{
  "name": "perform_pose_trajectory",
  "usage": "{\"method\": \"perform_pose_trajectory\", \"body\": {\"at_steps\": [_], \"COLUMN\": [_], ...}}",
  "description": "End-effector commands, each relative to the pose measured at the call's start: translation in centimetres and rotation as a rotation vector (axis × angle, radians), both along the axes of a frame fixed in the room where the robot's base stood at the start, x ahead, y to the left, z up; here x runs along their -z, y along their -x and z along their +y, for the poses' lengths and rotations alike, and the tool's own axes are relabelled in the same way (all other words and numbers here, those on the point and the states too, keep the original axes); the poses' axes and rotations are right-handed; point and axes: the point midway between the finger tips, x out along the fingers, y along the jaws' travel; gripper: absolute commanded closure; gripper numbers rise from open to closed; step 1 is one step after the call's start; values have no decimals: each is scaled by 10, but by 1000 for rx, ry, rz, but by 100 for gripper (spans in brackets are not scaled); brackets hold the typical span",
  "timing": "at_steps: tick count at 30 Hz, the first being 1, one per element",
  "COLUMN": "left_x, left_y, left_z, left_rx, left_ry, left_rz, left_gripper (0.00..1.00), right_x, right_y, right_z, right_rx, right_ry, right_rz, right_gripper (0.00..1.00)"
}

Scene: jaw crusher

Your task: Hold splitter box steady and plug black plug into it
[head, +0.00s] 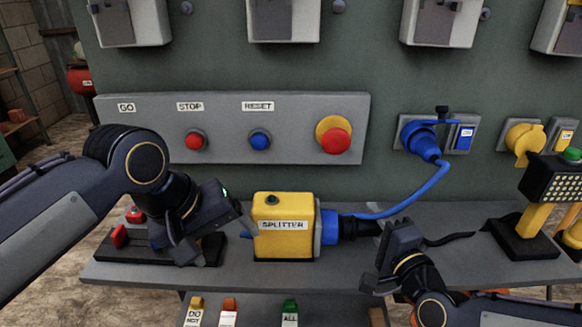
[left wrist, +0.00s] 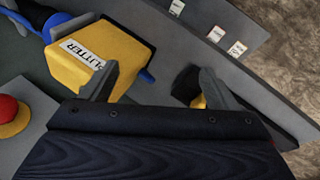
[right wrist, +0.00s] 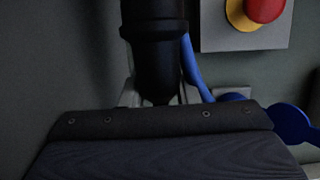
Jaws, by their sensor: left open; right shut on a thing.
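The yellow splitter box (head: 285,228) stands upright on the grey shelf, with a blue socket (head: 329,227) on its right side. It also shows in the left wrist view (left wrist: 115,50). My left gripper (head: 214,236) is open at the left of the box; one finger is close to the box, and I cannot tell whether it touches. My right gripper (head: 382,240) is shut on the black plug (head: 358,228), which also shows in the right wrist view (right wrist: 155,45). The plug lines up with the blue socket and meets it in the head view; its depth cannot be told.
A blue cable (head: 410,200) runs from the wall plug (head: 424,140) down behind the black plug. A panel with buttons (head: 230,130) is behind. A red-buttoned box (head: 125,235) is left, a yellow lamp stand (head: 540,200) right. The grey shelf (head: 130,275) has a bare front edge.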

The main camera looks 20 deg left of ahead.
Motion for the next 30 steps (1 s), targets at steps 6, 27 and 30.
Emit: {"method": "perform_pose_trajectory", "body": {"at_steps": [6, 27, 30], "left_x": [-57, -65, -47], "left_y": [-52, -112, -111], "left_z": [-14, -73, -73], "left_rx": [-413, -1178, -1177], "left_ry": [68, 43, 40], "left_rz": [192, 461, 462], "left_gripper": [18, 18, 18], "right_x": [0, 0, 0], "right_y": [0, 0, 0], "right_z": [0, 0, 0], "right_rx": [0, 0, 0], "right_ry": [-1, -1, -1], "right_rz": [-1, -1, -1], "right_gripper": [97, 97, 97]}}
